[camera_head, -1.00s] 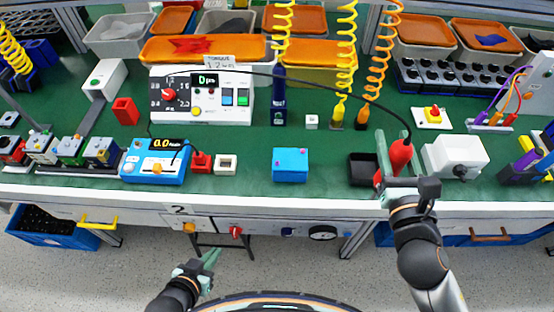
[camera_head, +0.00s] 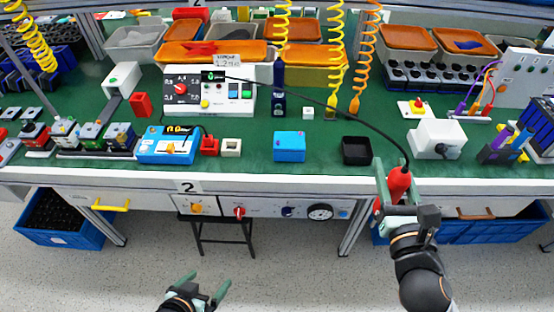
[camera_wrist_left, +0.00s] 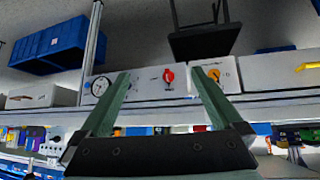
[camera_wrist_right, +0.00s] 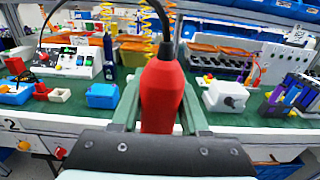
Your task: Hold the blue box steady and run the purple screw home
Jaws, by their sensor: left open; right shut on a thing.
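The blue box (camera_head: 289,147) sits on the green bench near its front edge in the head view; it also shows in the right wrist view (camera_wrist_right: 102,96). My right gripper (camera_head: 397,190) is shut on a red corded screwdriver (camera_wrist_right: 162,92), held upright in front of the bench edge, right of the blue box. Its black cable runs back left over the bench. My left gripper (camera_head: 203,286) is open and empty, low in front of the bench and left of the box; the left wrist view shows its spread fingers (camera_wrist_left: 167,100).
A black tray (camera_head: 356,151) sits right of the blue box, then a white box with a knob (camera_head: 437,138). Left are a white cup (camera_head: 231,147), a red holder (camera_head: 209,145) and a blue meter (camera_head: 167,146). The torque controller (camera_head: 209,91) stands behind. Coiled cords hang above.

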